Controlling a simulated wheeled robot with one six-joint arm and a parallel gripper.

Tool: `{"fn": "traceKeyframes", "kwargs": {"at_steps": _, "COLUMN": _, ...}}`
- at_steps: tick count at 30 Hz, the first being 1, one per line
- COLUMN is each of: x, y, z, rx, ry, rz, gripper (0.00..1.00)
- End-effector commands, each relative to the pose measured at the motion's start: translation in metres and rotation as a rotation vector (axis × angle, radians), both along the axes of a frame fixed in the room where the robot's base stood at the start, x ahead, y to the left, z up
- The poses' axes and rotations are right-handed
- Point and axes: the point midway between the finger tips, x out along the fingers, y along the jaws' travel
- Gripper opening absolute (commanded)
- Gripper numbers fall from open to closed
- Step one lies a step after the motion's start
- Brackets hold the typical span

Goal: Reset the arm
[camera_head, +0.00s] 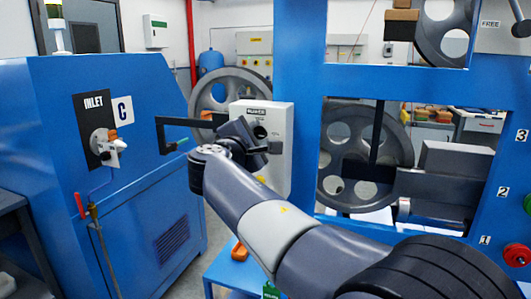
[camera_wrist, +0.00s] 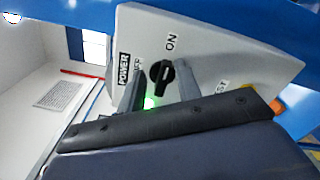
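My arm (camera_head: 285,230) reaches from the lower right to the middle of the head view. My gripper (camera_wrist: 160,88) is in front of a grey power box (camera_head: 278,118). In the wrist view its two dark fingers stand apart with a gap between them, and nothing is seen held. The box face (camera_wrist: 215,55) fills the upper middle of the wrist view. It bears a black rotary knob (camera_wrist: 162,74) between and just beyond the fingertips, and a green light (camera_wrist: 150,103) shows in the gap. I cannot tell whether a finger touches the knob.
A blue cabinet (camera_head: 105,190) labelled INLET and C, with a valve, stands at left. A blue frame (camera_head: 298,60) stands right of the box, with large grey pulleys (camera_head: 345,140) behind it. An orange object (camera_head: 239,251) lies on a low blue surface below the arm.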

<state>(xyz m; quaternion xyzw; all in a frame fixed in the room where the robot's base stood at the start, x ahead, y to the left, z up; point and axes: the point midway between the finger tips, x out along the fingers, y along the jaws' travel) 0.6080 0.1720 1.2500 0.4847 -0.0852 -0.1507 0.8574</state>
Motion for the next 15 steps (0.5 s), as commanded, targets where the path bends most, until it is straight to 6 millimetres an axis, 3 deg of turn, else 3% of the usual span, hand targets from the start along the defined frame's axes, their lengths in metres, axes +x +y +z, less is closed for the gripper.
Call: {"fn": "traceKeyframes", "kwargs": {"at_steps": 15, "x": 0.0005, "y": 0.0019, "z": 0.004, "rx": -0.254, "ry": 0.092, "rz": 0.0, "gripper": 0.33}}
